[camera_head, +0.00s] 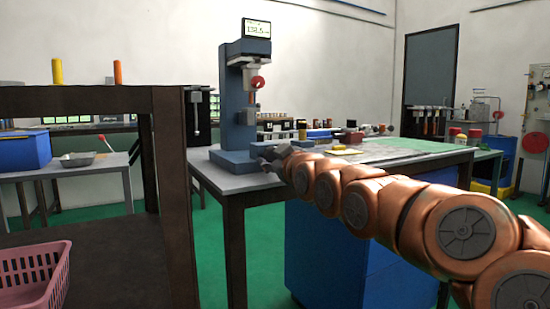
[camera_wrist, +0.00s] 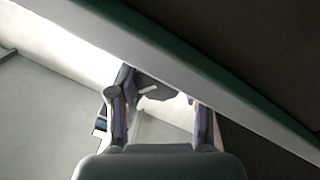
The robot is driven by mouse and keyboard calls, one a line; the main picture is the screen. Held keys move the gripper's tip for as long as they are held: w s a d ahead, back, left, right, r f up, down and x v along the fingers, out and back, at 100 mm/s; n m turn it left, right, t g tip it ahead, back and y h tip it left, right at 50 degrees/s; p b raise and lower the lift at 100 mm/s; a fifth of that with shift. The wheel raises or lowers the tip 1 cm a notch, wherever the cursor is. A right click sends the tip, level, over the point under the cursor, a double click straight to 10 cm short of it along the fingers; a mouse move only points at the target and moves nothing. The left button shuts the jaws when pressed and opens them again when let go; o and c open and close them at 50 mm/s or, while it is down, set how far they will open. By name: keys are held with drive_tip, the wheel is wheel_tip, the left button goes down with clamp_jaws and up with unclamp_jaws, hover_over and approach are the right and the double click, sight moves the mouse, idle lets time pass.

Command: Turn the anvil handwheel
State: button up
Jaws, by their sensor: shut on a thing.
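The blue bench tester (camera_head: 237,100) stands upright on the left end of the grey table, with a small display on top and a red knob on its head. My gripper (camera_head: 268,160) is low at the front of the tester's base, small and partly merged with the base in the head view. In the wrist view its two fingers (camera_wrist: 162,112) stand apart on either side of a dark rounded piece (camera_wrist: 160,90) with a pale bar, which looks like part of the anvil handwheel. The gripper is shut on it. The rest of the wheel is hidden.
The grey table (camera_head: 262,182) carries several small items behind my arm. A dark wooden shelf (camera_head: 170,190) stands close at the left, with a pink basket (camera_head: 35,275) low on it. A blue cabinet (camera_head: 325,255) is under the table. Green floor is open between shelf and table.

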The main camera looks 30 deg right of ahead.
drive_tip(key=n+p, duration=0.1)
drive_tip(key=n, duration=0.4)
drive_tip(key=shift+n+t, duration=0.3)
drive_tip(key=shift+n, duration=0.1)
drive_tip(key=shift+p, duration=0.3)
drive_tip(key=o, duration=1.1)
drive_tip(key=shift+o, duration=0.2)
drive_tip(key=shift+s+f, duration=0.1)
drive_tip(key=shift+s, duration=0.05)
